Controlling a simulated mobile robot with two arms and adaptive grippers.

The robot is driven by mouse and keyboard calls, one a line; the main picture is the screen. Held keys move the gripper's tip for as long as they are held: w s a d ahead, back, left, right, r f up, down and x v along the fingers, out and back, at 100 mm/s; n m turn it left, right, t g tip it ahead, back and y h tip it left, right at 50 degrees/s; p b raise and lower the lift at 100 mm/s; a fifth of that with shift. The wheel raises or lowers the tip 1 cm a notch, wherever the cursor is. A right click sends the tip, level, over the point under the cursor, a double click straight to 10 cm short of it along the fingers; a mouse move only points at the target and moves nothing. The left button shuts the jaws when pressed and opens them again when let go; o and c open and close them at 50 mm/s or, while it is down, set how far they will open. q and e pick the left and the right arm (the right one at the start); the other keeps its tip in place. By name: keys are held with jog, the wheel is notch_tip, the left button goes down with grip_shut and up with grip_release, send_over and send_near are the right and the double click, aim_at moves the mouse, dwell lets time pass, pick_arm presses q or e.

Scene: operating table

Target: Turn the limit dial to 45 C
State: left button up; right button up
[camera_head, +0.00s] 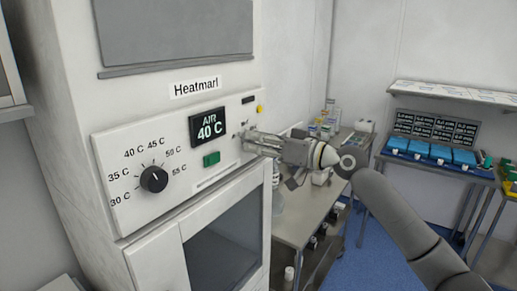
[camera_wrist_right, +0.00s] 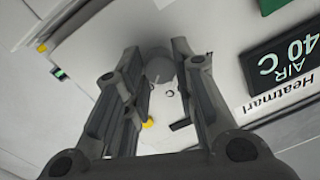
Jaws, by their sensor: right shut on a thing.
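The black dial (camera_head: 153,179) sits on the heating cabinet's front panel, with marks from 30 C to 55 C around it. Its pointer is too small to read surely. The display (camera_head: 208,125) reads AIR 40 C and also shows in the right wrist view (camera_wrist_right: 284,62). My right gripper (camera_head: 250,142) is at the panel's right end, away from the black dial. In the right wrist view its fingers are around a small grey knob (camera_wrist_right: 160,69), shut on it. The fingers mostly hide this knob in the head view. My left gripper is not in view.
A green switch (camera_head: 211,159) is between the black dial and my right gripper. A yellow light (camera_head: 260,109) is just above the gripper. A steel trolley (camera_head: 300,222) with bottles stands right of the cabinet. The space before the black dial is clear.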

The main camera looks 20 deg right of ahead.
jog(key=n+b, duration=0.5)
jog(key=n, duration=0.1)
jog(key=shift+f, duration=0.15)
jog(key=n+b, duration=0.1)
jog(key=n, duration=0.1)
jog(key=shift+n+h+b, duration=0.3)
jog(key=shift+n, duration=0.1)
jog(key=n, duration=0.2)
jog(key=shift+n+b, duration=0.3)
jog(key=shift+b, duration=0.1)
jog(key=n, duration=0.3)
jog(key=shift+b, duration=0.35)
jog(key=n, duration=0.3)
jog(key=shift+n+h, duration=0.4)
jog(key=shift+a+n+b, duration=0.1)
jog(key=shift+n+b, duration=0.2)
jog(key=shift+n, duration=1.4)
